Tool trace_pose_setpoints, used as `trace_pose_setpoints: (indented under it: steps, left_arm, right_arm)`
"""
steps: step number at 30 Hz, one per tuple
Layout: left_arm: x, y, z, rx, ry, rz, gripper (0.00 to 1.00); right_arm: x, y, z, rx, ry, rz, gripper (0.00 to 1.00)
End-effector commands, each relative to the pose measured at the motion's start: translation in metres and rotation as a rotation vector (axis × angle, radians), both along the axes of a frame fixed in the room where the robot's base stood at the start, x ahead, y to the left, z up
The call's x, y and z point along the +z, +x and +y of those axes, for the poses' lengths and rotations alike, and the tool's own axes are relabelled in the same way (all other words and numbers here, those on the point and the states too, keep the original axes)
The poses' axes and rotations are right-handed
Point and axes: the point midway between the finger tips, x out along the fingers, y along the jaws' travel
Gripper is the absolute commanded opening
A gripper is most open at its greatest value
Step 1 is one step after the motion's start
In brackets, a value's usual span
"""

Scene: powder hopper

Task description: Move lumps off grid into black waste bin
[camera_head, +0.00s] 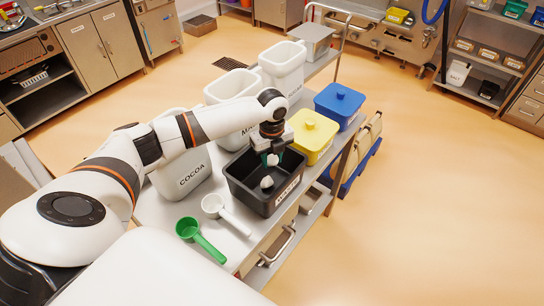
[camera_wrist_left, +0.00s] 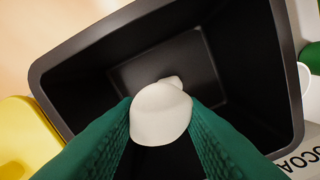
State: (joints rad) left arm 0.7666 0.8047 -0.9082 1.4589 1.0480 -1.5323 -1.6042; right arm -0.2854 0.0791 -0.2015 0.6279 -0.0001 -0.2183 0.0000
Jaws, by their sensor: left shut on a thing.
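The black waste bin (camera_head: 243,192) stands on the steel cart, with a white label on its front. My left gripper (camera_head: 271,160) is over the bin's opening, pointing down. Its green fingers (camera_wrist_left: 160,122) are shut on a white lump (camera_wrist_left: 160,115), which also shows in the head view (camera_head: 272,160). Another white lump (camera_head: 267,182) lies inside the bin. In the left wrist view, part of it (camera_wrist_left: 176,82) peeks out behind the held lump. The grid is not seen in either view. My right gripper is not in view.
A yellow-lidded tub (camera_head: 313,133) and a blue-lidded tub (camera_head: 339,103) stand behind the bin. A white COCOA container (camera_head: 181,178) is left of it. A white scoop (camera_head: 213,206) and a green scoop (camera_head: 187,228) lie in front on the cart (camera_head: 160,213).

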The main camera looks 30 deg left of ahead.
Motion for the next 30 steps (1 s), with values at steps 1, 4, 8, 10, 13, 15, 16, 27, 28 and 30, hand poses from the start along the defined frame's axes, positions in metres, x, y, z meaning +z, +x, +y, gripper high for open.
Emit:
trace_pose_setpoints:
  steps: [1,4,8,10,13,15,16,27,28,30]
  left_arm:
    - [0.001,0.000,0.000,0.000,0.000,0.000,0.13]
    - [0.001,0.000,0.000,0.000,0.000,0.000,0.13]
    - [0.001,0.000,0.000,0.000,0.000,0.000,0.54]
    - [0.001,0.000,0.000,0.000,0.000,0.000,0.60]
    - [0.001,0.000,0.000,0.000,0.000,0.000,0.60]
    - [0.001,0.000,0.000,0.000,0.000,0.000,0.60]
    - [0.001,0.000,0.000,0.000,0.000,0.000,0.60]
    - [0.046,0.002,0.000,-0.001,0.000,-0.007,0.60]
    - [0.053,0.002,0.000,-0.001,0.001,-0.006,0.60]
    - [0.068,0.002,0.000,0.000,0.000,-0.006,0.60]
  right_arm:
    - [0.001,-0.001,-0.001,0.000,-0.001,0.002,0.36]
    - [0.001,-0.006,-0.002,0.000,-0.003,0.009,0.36]
    - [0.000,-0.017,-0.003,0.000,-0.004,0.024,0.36]
    - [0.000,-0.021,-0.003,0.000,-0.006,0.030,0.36]
    - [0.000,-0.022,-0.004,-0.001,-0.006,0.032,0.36]
    - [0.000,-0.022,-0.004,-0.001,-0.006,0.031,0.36]
    - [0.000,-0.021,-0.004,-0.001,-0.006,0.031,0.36]
    - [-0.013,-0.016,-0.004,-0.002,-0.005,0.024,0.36]
    - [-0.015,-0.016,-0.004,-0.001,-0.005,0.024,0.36]
    - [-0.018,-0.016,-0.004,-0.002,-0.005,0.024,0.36]
